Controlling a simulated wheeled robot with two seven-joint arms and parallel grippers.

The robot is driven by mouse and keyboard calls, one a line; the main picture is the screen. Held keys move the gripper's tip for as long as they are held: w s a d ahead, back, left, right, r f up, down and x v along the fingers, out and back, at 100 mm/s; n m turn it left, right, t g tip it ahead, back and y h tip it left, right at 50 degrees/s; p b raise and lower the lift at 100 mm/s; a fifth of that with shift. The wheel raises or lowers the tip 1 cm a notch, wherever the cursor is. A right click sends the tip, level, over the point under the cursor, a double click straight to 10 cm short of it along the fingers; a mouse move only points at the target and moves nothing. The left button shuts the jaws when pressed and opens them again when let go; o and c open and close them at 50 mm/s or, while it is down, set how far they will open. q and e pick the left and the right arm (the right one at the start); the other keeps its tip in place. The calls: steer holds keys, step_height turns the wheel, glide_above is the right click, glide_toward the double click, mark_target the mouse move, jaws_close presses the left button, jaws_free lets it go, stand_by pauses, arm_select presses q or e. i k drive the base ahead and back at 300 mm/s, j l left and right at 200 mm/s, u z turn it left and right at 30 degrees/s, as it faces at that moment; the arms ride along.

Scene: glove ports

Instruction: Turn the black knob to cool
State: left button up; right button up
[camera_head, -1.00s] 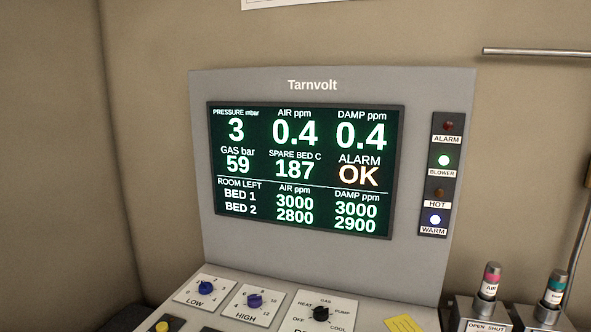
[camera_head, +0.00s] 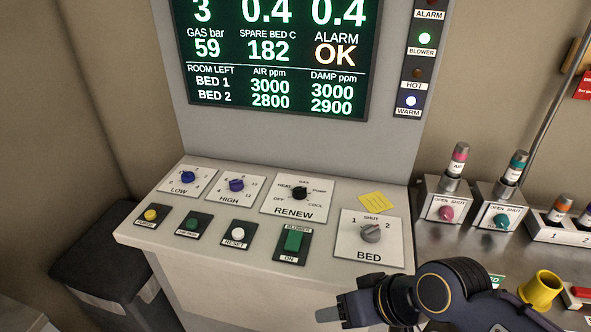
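The black knob (camera_head: 300,193) sits on the white RENEW plate (camera_head: 292,210) on the sloped console. Around it are the labels OFF, HEAT, GAS, PUMP and COOL, with COOL at its lower right. Its pointer is too small to read surely. My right gripper (camera_head: 330,308) comes in from the lower right, in front of the console and below the BED plate, well apart from the black knob. Whether its fingers are apart is unclear, and I see nothing held in it. My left gripper is not in view.
Blue LOW (camera_head: 188,176) and HIGH (camera_head: 236,185) knobs are left of the black knob. A green BLOWER switch (camera_head: 292,241) and a grey BED knob (camera_head: 371,233) lie nearer. A yellow note (camera_head: 376,201) is to the right. A yellow cup (camera_head: 541,288) stands on the bench.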

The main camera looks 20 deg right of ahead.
mark_target(298, 193)
steer(key=i+j+z, duration=0.1)
steer(key=j, duration=0.25)
steer(key=i+j+z, duration=0.1)
steer(key=i+j, duration=0.3)
steer(key=j, duration=0.35)
steer(key=z, duration=0.05)
